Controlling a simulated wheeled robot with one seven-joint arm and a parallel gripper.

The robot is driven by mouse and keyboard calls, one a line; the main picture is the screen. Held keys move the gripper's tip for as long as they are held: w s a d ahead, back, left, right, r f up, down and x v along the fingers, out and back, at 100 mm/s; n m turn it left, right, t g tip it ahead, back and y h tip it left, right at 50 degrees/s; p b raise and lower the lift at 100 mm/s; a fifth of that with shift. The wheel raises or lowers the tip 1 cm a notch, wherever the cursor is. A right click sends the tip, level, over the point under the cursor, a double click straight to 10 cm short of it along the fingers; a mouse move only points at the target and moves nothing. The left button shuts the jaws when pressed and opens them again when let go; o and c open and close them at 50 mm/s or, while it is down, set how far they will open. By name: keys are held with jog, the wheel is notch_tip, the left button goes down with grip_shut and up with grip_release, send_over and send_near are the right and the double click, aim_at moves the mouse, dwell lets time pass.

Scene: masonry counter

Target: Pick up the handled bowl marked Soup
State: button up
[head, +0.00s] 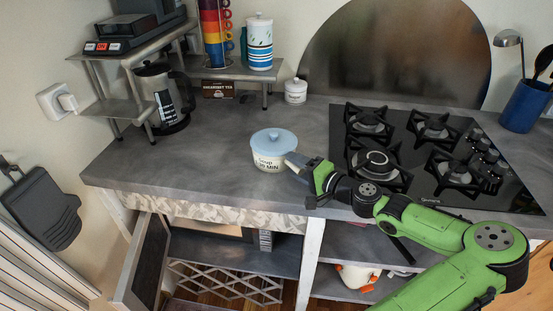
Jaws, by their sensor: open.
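The handled bowl marked Soup (268,158) is white with a pale blue lid and dark lettering. It stands upright on the grey counter, left of the hob and near the counter's front edge. My gripper (291,162) is at the bowl's right side, at about the height of its wall. It is open, but its fingertips are small and partly hidden here. The bowl's handle is not clearly visible; the gripper covers that side. I cannot tell whether the fingers touch the bowl.
A black gas hob (425,150) lies right of the bowl. A coffee maker (163,97) and a metal shelf (130,110) stand at the left. A small white lidded jar (296,91) stands behind. The counter (200,165) left of the bowl is clear. A cabinet door (146,262) hangs open below.

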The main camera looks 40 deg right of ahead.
jog(key=shift+s+r, duration=0.1)
grip_shut()
jog(key=shift+r, duration=0.1)
dwell(0.3)
